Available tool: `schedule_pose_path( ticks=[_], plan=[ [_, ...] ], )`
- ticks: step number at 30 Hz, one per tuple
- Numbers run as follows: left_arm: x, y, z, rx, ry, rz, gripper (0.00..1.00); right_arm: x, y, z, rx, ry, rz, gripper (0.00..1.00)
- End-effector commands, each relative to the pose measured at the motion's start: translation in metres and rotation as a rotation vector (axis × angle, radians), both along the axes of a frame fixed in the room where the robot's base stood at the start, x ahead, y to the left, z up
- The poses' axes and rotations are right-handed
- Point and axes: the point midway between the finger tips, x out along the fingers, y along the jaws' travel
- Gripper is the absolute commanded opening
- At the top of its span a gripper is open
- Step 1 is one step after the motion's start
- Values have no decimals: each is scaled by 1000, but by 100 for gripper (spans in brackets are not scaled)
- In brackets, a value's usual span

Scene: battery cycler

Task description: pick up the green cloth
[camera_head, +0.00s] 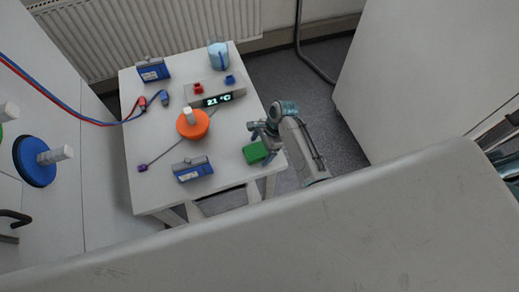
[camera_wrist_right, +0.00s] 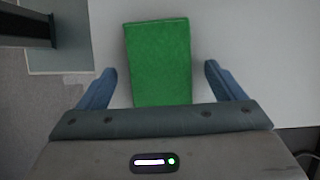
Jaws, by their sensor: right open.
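The green cloth (camera_head: 256,153) looks like a folded rectangular block and lies at the right front edge of the white table (camera_head: 150,200). My right gripper (camera_head: 262,133) is over the table beside and above it. In the right wrist view the cloth (camera_wrist_right: 158,50) is centred between the two blue fingers of my right gripper (camera_wrist_right: 160,70), which are open with a gap on each side. I cannot tell how high the fingers are above the table. My left gripper is in neither view.
An orange disc with a white knob (camera_head: 193,124), a blue battery box (camera_head: 193,168) and a cycler with a display (camera_head: 217,98) are on the table. A second blue box (camera_head: 153,69) and a beaker (camera_head: 218,55) stand at the back. Red and blue cables cross the left side.

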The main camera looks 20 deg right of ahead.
Motion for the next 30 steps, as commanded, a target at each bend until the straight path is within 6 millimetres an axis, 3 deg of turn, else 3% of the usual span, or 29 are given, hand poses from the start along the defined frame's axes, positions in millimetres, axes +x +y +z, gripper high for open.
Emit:
schedule_pose_path(
  ticks=[2,9,22,30],
  plan=[
    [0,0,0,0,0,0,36,0,0,0,0,0,0,85],
    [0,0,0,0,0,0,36,0,0,0,0,0,0,41],
    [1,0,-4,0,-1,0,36,1,0,6,0,-3,0,41],
    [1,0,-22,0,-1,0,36,-5,1,33,1,-1,1,41]
  ],
)
